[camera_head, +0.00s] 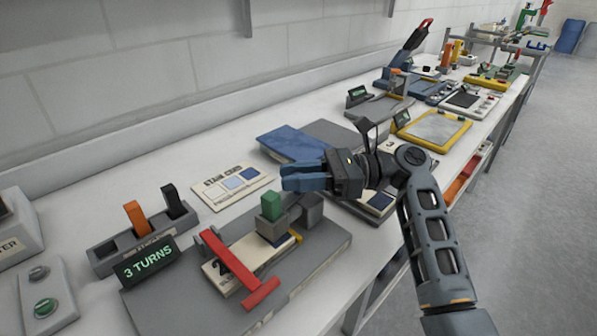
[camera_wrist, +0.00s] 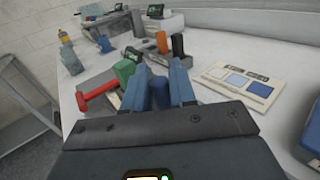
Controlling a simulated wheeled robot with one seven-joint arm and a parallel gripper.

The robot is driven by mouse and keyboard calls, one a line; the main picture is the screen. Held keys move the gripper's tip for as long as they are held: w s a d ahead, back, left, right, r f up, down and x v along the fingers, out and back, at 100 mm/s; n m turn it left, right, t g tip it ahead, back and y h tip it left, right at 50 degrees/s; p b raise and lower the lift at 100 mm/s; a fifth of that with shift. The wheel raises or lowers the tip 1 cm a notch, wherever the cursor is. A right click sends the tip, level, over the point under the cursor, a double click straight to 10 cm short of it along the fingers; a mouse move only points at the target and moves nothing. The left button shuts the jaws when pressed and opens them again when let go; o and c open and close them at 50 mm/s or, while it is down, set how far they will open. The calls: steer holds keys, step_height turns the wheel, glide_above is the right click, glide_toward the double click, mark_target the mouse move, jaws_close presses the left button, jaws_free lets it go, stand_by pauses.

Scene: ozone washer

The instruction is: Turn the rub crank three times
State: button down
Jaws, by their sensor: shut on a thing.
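The rub station is a grey base plate (camera_head: 335,248) with a cream card (camera_head: 222,272), a red T-shaped bar (camera_head: 238,268), a green block (camera_head: 271,205) and a grey block (camera_head: 311,208). My gripper (camera_head: 290,178) is above the back right of this station, its blue fingers pointing left. In the wrist view, my gripper (camera_wrist: 164,84) is shut on a blue knob (camera_wrist: 160,93), which I take to be the crank handle. Its lower part and the crank arm are hidden. The green block (camera_wrist: 124,70) and red bar (camera_wrist: 98,92) also show there, beside the fingers.
A "3 TURNS" sign (camera_head: 149,262) stands at the front left, before a holder with an orange lever (camera_head: 136,217) and a black lever (camera_head: 174,201). A stain card (camera_head: 232,187) lies behind. A blue panel (camera_head: 290,145) and several other stations extend along the bench.

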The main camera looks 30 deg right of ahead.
steer(key=c, duration=1.1)
jaws_free()
steer(key=shift+b+v, duration=0.4)
steer(key=shift+v, duration=3.5)
